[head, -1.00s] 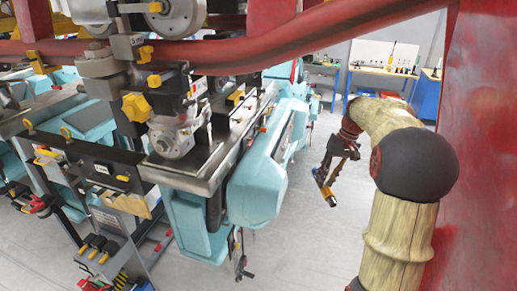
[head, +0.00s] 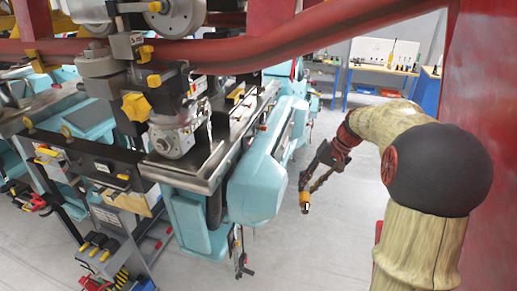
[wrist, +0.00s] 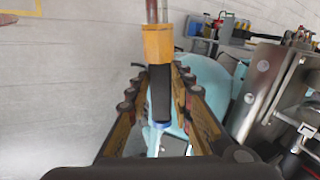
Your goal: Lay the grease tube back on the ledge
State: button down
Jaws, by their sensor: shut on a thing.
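My gripper (head: 309,190) hangs in open air right of the teal machine in the head view. In the wrist view its two fingers (wrist: 160,100) are shut on a slim thing, which I take as the grease tube (wrist: 158,45). It has a dark middle between the fingers, an orange collar, a brown-and-pale end pointing away and a blue bit near the palm. In the head view only its orange and dark end (head: 304,200) shows, pointing down. A grey metal ledge (head: 205,172) runs along the teal machine, left of my gripper; I cannot tell if it is the task's ledge.
The teal machine body (head: 262,175) stands between my gripper and the metal ledge. A red pipe (head: 300,45) crosses above, and a red post (head: 490,130) stands at right. Workbenches (head: 380,72) are at the back. The grey floor below my gripper is clear.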

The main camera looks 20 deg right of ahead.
jog(key=s+a+r+m+t+y, duration=0.1)
jog(key=s+a, duration=0.2)
jog(key=a, duration=0.5)
jog(key=s+a+r+m+t+y, duration=0.1)
jog(key=s+a, duration=0.3)
jog(key=a, duration=0.5)
jog(key=shift+r+t+y, duration=0.2)
jog(key=shift+t+y, duration=0.1)
jog(key=shift+t, duration=0.1)
